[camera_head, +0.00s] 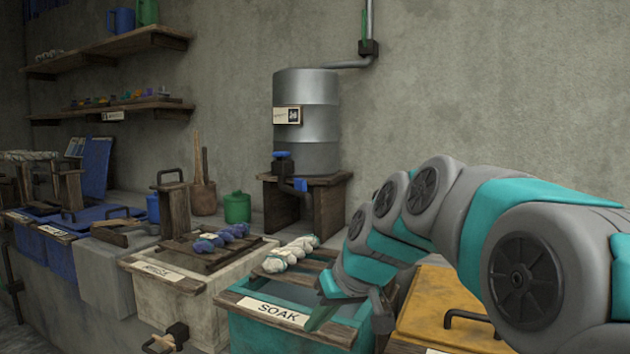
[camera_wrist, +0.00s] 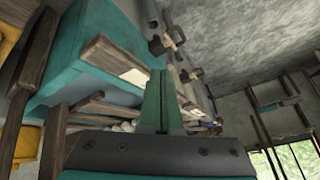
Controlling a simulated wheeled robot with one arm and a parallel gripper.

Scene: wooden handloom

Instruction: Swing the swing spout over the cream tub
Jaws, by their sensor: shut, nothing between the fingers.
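The cream tub (camera_head: 236,294) stands left of the teal SOAK tub, with a wooden rack and blue-purple yarn on top. A metal drum (camera_head: 306,118) on a wooden stand behind has a blue tap (camera_head: 283,166); its short blue spout (camera_head: 300,185) points down at the right, and I take this as the swing spout. My gripper (camera_head: 318,318) is low over the front of the SOAK tub, well in front of the spout and right of the cream tub. In the wrist view, my green fingers (camera_wrist: 161,98) are together and hold nothing.
The teal SOAK tub (camera_head: 262,338) carries a wooden rack with white yarn (camera_head: 291,254). A yellow-lidded tub (camera_head: 447,303) stands at its right. A green canister (camera_head: 237,208) stands left of the drum stand.

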